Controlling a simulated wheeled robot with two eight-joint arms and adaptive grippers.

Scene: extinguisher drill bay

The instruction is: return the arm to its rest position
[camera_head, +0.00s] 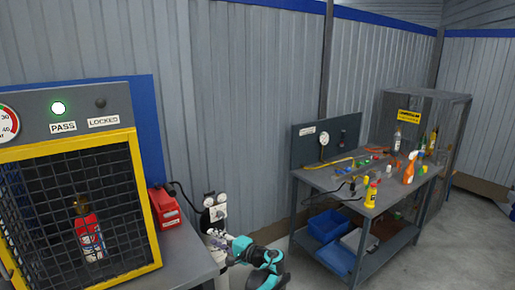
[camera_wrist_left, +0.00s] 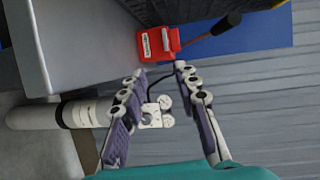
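My left gripper (camera_head: 215,241) is low in the middle of the head view, with my teal wrist behind it, just right of the grey bench on the left. In the left wrist view my left gripper (camera_wrist_left: 160,72) has its two fingers spread apart with nothing held between them. I cannot tell whether the fingers touch anything. My right gripper is in neither view.
A yellow-framed mesh cage (camera_head: 143,190) holds a red extinguisher (camera_head: 90,238); its PASS lamp (camera_head: 58,108) glows green. A red box (camera_head: 165,207) sits on the bench beside it. A cluttered worktable (camera_head: 385,195) stands right. Floor shows at far right.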

